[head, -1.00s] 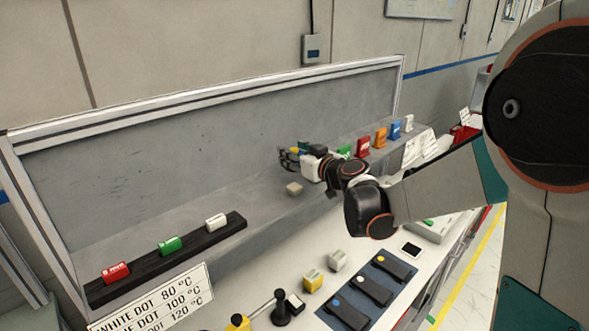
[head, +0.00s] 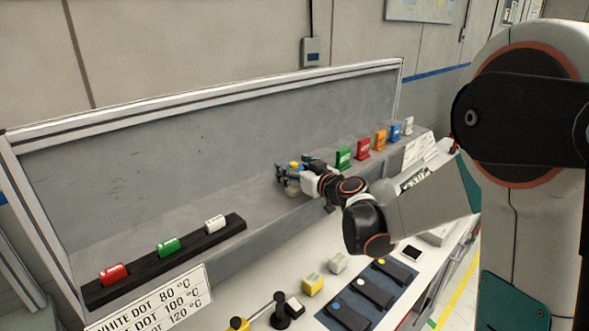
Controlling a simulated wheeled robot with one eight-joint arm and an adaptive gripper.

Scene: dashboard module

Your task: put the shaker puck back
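My gripper (head: 281,178) is above the grey ledge behind the white worktop, at the end of my arm reaching in from the right. A small beige block (head: 293,191), possibly the shaker puck, is right at the fingers and partly hidden by them. The fingers are small and dark here, so I cannot tell whether they are open or closed on it. Two other small blocks, a yellow one (head: 313,285) and a pale grey one (head: 338,263), stand on the worktop in front.
A dark rack (head: 137,272) with red, green and white blocks lies left on the ledge. Several coloured blocks, such as a green one (head: 343,158), stand on the ledge to the right. A blue mat (head: 345,289) with dark pieces and a black-knobbed lever (head: 281,318) are in front. A grey panel rises behind.

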